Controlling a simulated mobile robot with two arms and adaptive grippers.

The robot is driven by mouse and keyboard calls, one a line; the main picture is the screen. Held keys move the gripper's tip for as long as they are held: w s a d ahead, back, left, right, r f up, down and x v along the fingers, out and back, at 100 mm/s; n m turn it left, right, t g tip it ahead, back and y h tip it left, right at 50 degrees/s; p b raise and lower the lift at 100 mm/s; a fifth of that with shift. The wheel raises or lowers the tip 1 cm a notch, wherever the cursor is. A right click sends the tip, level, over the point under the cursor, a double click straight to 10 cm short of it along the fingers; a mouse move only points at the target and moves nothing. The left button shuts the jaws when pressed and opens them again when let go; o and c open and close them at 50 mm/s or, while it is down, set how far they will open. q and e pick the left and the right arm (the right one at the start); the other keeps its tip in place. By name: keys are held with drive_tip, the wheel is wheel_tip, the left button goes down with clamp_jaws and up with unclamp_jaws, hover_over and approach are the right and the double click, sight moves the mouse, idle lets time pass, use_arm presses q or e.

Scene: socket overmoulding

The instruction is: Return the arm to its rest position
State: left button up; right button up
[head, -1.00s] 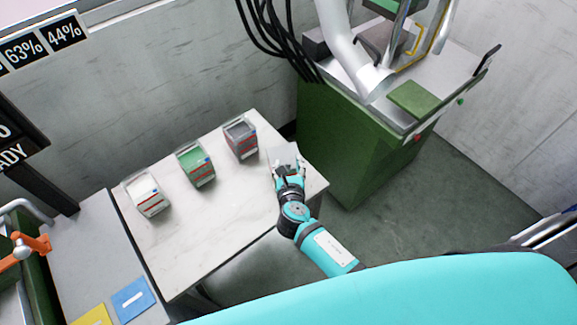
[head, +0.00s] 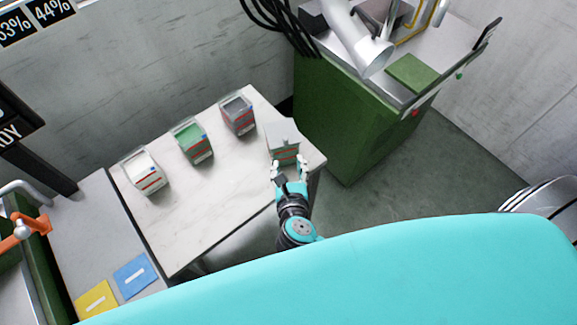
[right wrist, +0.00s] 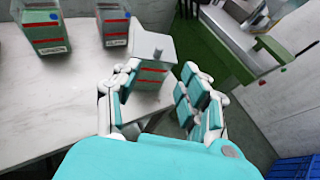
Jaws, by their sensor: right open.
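In the right wrist view my open fingers (right wrist: 160,92) stand on the near side of the same box (right wrist: 150,60), whose lid has a small knob. The box stands upright on the table. Whether a finger touches it I cannot tell. My left gripper is not in view.
Three open bins stand along the white table (head: 200,225): white (head: 143,172), green (head: 193,142) and grey (head: 237,113). A green machine (head: 350,120) stands beyond the table's right end. Blue (head: 136,275) and yellow (head: 97,300) cards lie at lower left.

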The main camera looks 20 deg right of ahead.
drive_tip(key=shift+f, duration=0.1)
idle(0.3)
drive_tip(key=s+d+f+m+g+y+b, duration=0.15)
drive_tip(key=s+f+m+g, duration=0.4)
drive_tip(key=f, duration=1.05)
drive_tip(key=s+d+f+m+g+y+b, duration=0.1)
drive_tip(key=s+d+f+m+g+b, duration=0.15)
drive_tip(key=s+f+m, duration=1)
drive_tip(key=s+d+f+m+g+b, duration=0.2)
drive_tip(key=s+d+f+m, duration=0.1)
drive_tip(key=s+f+m, duration=0.3)
drive_tip(key=s+d+f+m+g+b, duration=0.2)
drive_tip(key=s+f+m, duration=0.4)
drive_tip(key=s+f, duration=0.4)
wheel_tip(320, 180, down, 4)
drive_tip(key=shift+s+d+f+m+y+b, duration=0.2)
drive_tip(key=shift+d+m+y+b, duration=0.15)
drive_tip(key=shift+d+y, duration=0.15)
